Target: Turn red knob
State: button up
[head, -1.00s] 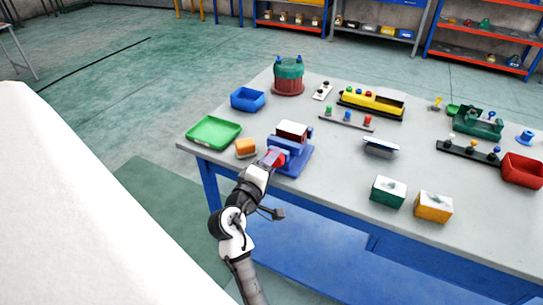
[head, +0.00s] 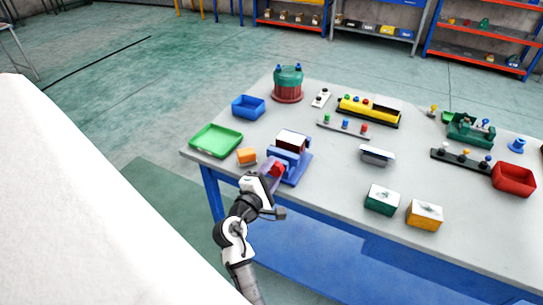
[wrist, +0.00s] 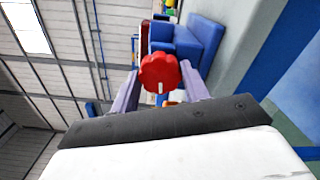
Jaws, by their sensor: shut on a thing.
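The red knob (head: 278,169) is on the front of a blue vise-like fixture (head: 299,172) at the near edge of the table. A dark red block with a white top (head: 291,141) sits in the fixture. In the wrist view the red knob (wrist: 159,70) is round and lobed, with a short white mark low on its face. My gripper (head: 271,176) is at the knob, and its two fingers (wrist: 160,84) stand on either side of it, shut on it. The fingers' contact points are partly hidden behind the knob. The blue fixture (wrist: 198,42) shows beyond it.
A blue bin (head: 248,107) is behind. A green-and-white box (head: 382,200) and an orange-and-white box (head: 424,215) stand to the right. The table's front edge is close to my arm.

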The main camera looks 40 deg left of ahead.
dwell(0.3)
jog(key=o, duration=1)
jog(key=shift+s+f, duration=0.1)
jog(key=shift+s, duration=0.4)
jog(key=b+v, duration=0.4)
jog(key=v, duration=0.8)
jog(key=shift+s+d, duration=0.15)
jog(key=shift+s, duration=0.25)
